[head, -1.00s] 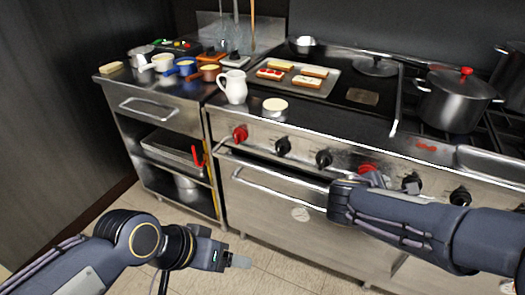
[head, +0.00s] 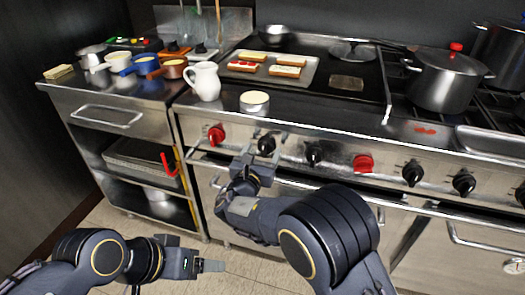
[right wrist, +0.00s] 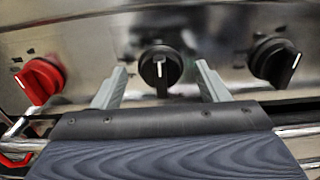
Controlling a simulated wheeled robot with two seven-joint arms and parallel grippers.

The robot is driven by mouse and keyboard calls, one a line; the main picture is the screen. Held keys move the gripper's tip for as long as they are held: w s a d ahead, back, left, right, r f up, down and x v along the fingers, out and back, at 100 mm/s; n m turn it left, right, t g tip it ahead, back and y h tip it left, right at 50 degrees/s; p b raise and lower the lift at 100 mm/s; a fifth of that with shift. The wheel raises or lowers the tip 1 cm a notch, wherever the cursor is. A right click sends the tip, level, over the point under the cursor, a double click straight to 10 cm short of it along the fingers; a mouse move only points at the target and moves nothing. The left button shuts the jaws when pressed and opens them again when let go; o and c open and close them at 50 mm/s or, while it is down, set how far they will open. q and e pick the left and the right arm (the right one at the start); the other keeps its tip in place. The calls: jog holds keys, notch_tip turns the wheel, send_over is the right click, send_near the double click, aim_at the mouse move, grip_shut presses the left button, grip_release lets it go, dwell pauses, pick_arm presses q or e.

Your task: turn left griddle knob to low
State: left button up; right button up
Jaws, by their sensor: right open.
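A row of knobs runs along the range's front panel. The leftmost is a red knob (head: 216,134); right of it is a black griddle knob (head: 266,144), then another black knob (head: 314,154). My right gripper (head: 263,156) is open in front of the first black knob. In the right wrist view this black knob (right wrist: 160,68) sits between the spread fingers (right wrist: 162,80), apart from both, its white mark pointing up. The red knob (right wrist: 40,80) is left and the other black knob (right wrist: 274,62) right. My left gripper (head: 211,266) is low over the floor; its jaw opening is unclear.
The griddle (head: 352,84) holds a tray (head: 258,76) with toast. A white jug (head: 204,82) and a small round tin (head: 254,103) stand at its front left. A lidded pot (head: 445,82) stands right. An oven handle bar (head: 310,186) runs below the knobs.

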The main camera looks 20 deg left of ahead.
jog(key=shift+w, duration=0.5)
jog(key=shift+c, duration=0.5)
jog(key=c, duration=0.9)
jog(key=shift+a+r+n+p, duration=0.1)
jog(key=shift+r+n+p, duration=0.1)
jog(key=shift+n+p, duration=1.45)
jog(key=shift+f+n+p, duration=0.2)
jog(key=shift+n+p, duration=0.8)
jog(key=shift+n, duration=0.65)
jog(key=o, duration=1)
jog(key=shift+s, duration=0.1)
